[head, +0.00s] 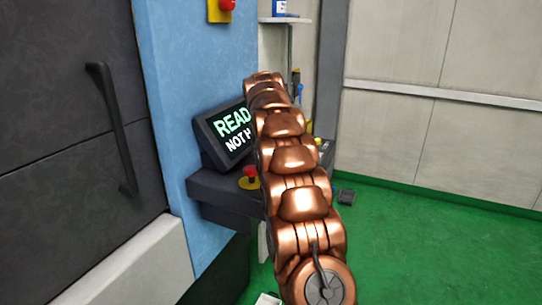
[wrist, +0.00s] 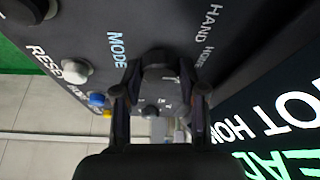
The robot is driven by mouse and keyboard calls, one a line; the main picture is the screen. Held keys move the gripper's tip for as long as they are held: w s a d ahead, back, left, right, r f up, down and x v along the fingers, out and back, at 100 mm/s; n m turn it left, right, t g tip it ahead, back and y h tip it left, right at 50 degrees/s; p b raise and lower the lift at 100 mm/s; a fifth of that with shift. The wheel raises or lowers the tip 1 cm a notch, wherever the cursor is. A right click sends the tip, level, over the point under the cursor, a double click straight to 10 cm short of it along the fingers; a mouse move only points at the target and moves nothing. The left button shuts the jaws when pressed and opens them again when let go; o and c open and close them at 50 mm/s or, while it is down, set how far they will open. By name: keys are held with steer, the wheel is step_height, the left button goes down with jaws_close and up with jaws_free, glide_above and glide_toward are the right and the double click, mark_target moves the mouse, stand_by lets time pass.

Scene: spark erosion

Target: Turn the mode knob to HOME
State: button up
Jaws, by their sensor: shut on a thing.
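The dark mode knob (wrist: 158,62) sits on the black console panel (wrist: 120,15) in the wrist view, beside the blue word MODE and the white words HAND and HOME. My gripper (wrist: 160,90) has one finger on each side of the knob and is shut on it. I cannot tell which label the knob points to. In the head view my copper arm covers the knob and the gripper.
A white RESET button (wrist: 75,72), a blue button (wrist: 97,99) and a yellow one sit beside the knob. A red emergency stop (head: 250,177) stands on the console shelf (head: 215,187), left of my arm. Green floor is open at the right.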

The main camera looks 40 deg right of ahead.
stand_by(0.3)
steer(key=o, duration=1.1)
steer(key=shift+o, duration=0.2)
steer(key=shift+r, duration=0.1)
steer(key=v, duration=0.7)
steer(key=shift+a+r, duration=0.1)
steer(key=shift+a, duration=0.05)
